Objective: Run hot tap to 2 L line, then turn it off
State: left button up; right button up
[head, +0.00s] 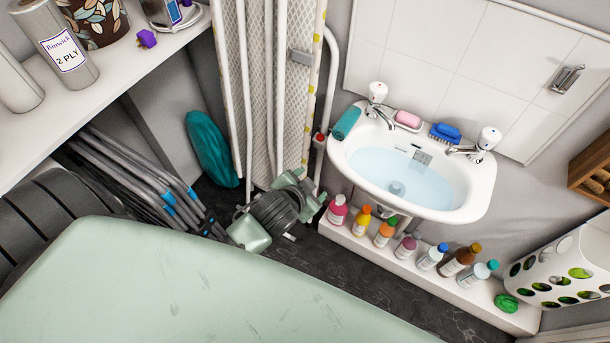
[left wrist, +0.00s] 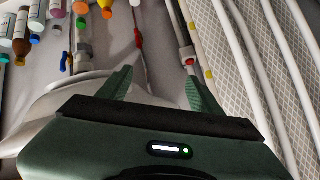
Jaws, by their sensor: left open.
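The white basin (head: 468,208) holds pale blue water, with a round drain fitting showing through it. A small grey plate (head: 422,158) is on its inner back wall; I cannot read a 2 L line. The left tap (head: 377,92) and right tap (head: 488,138) have white heads and chrome spouts; I cannot tell which is hot, and no stream shows clearly. My left gripper (head: 309,187) is left of and below the basin, apart from both taps. In the left wrist view its green fingers (left wrist: 160,76) are spread with nothing between them. My right gripper is out of view.
Teal cloth (head: 346,122), pink soap (head: 408,119) and blue brush (head: 445,132) lie on the basin's back rim. Several bottles (head: 383,233) stand on a ledge below. White pipes and an ironing board (head: 262,90) stand left. A perforated white basket (head: 560,265) is at right.

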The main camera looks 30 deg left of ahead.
pick_arm(q)
jog(key=shift+s+a+f+g, duration=0.15)
jog(key=shift+s+f, duration=0.1)
jog(key=shift+f, duration=0.35)
jog(key=shift+s+a+f+g, duration=0.1)
jog(key=shift+s+f+g, duration=0.1)
jog(key=shift+f, duration=0.4)
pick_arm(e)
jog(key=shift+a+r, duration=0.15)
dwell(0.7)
